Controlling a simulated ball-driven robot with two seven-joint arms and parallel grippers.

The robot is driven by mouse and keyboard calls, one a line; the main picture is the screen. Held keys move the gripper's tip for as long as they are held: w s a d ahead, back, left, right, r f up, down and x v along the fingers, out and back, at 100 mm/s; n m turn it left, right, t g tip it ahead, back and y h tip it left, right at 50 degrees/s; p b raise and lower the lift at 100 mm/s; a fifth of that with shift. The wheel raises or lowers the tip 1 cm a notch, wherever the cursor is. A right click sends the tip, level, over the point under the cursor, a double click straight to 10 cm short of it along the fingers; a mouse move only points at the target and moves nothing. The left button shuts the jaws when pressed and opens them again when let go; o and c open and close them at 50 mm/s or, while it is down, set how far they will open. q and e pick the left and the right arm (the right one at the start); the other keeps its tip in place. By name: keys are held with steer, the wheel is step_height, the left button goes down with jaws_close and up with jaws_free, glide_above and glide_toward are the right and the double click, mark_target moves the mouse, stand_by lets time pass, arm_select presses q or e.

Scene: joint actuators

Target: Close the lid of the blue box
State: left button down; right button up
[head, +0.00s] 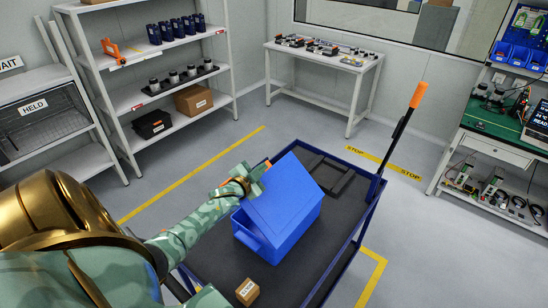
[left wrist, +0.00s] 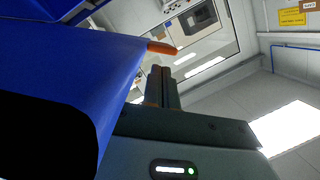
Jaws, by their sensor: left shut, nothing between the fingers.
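The blue box (head: 253,238) stands on the dark deck of a cart. Its blue lid (head: 285,193) slopes over the top, tilted rather than flat, with its upper edge at the back. The lid also shows as a large blue surface at the left of the left wrist view (left wrist: 85,65). My left gripper (head: 258,174) is at the upper left edge of the lid, close beside it; I cannot tell whether it touches. Its fingers are together and empty in the left wrist view (left wrist: 163,75). My right gripper is not in view.
The cart (head: 326,247) has blue rails and an upright handle with an orange grip (head: 418,95). A small cardboard box (head: 247,291) lies on the deck in front of the blue box. Shelving (head: 150,50) stands back left, a white table (head: 323,58) behind, a workbench (head: 488,130) right.

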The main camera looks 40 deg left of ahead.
arm_select(q)
steer(key=a+f+n+h+b, duration=0.1)
steer(key=a+f+n+b, duration=0.3)
steer(key=f, duration=0.5)
steer(key=shift+s+a+f+g+h+b, duration=0.2)
steer(key=shift+a+g+h+b, duration=0.15)
steer(key=shift+a+b, duration=1)
steer(key=shift+d, duration=0.3)
